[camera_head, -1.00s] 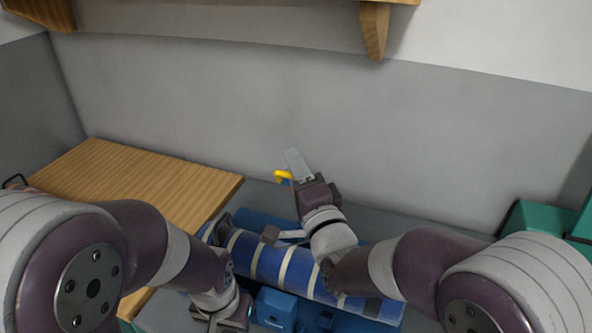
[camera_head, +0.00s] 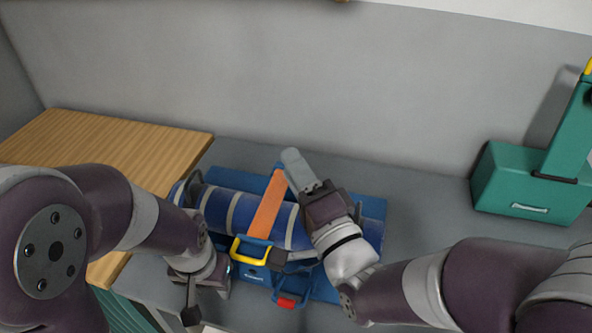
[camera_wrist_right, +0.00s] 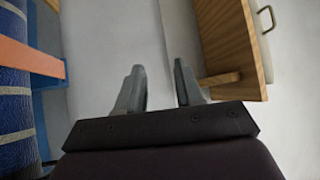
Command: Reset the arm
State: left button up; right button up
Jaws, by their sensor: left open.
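My right gripper (camera_head: 296,170) is over the middle of the counter, pointing at the wall beside the orange bar. In the right wrist view its two fingers (camera_wrist_right: 158,85) stand apart with nothing between them. My left gripper (camera_head: 192,308) hangs low at the front edge of the counter, left of the blue device; its fingers show only partly, with nothing seen held.
A blue-and-white striped roll (camera_head: 225,208) lies on a blue base (camera_head: 372,212). An orange bar (camera_head: 267,207) with a yellow handle (camera_head: 238,248) crosses it. A wooden board (camera_head: 110,150) is left; a teal machine (camera_head: 525,190) stands right. In the right wrist view a wooden panel (camera_wrist_right: 232,45) is near.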

jog(key=shift+d, duration=0.15)
notch_tip(320, 180, down, 9)
jog(key=n+g+h, duration=0.3)
jog(key=n+g, duration=0.2)
jog(key=n, duration=0.1)
jog(key=s+d+f+n+g+h+p, duration=0.3)
jog(key=s+d+f+n+g+h, duration=0.15)
jog(key=d+f, duration=0.2)
jog(key=s+d+r+g+h+p, duration=0.1)
jog(key=s+d+g+p, duration=0.1)
jog(key=d, duration=0.5)
jog(key=s+d+r+g+h+p, duration=0.1)
jog(key=d+g+p, duration=0.3)
jog(key=d, duration=0.4)
jog(key=shift+s+r+h, duration=0.4)
jog(key=shift+s+h, duration=0.25)
jog(key=shift+s, duration=0.15)
jog(key=shift+m+g, duration=0.25)
